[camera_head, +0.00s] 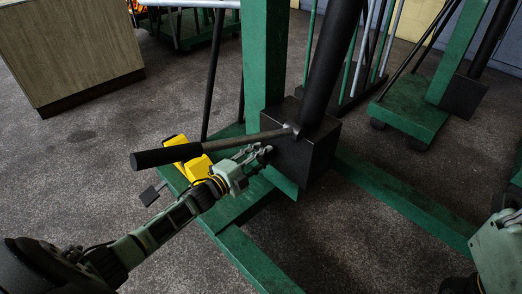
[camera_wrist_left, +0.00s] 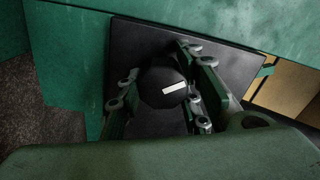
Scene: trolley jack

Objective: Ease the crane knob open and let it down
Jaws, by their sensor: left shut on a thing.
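The crane's black pump block (camera_head: 318,153) sits on the green frame, with the dark ram (camera_head: 333,60) rising from it. The knob (camera_wrist_left: 160,88) is round and black with a white mark, on the block's dark face in the left wrist view. My left gripper (camera_head: 264,153) is at the block's left side in the head view. Its fingers lie on both sides of the knob and are shut on it. The knob is hidden in the head view. The white mark slants slightly up to the right. My right gripper (camera_head: 502,250) shows only partly at the right edge; its fingers cannot be made out.
The pump lever (camera_head: 165,157) with a black grip sticks out left, just above my left gripper. A yellow part (camera_head: 186,155) lies behind it. Green base legs (camera_head: 400,198) run along the floor. A wooden cabinet (camera_head: 68,45) stands at the back left. Another green crane base (camera_head: 412,105) stands behind right.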

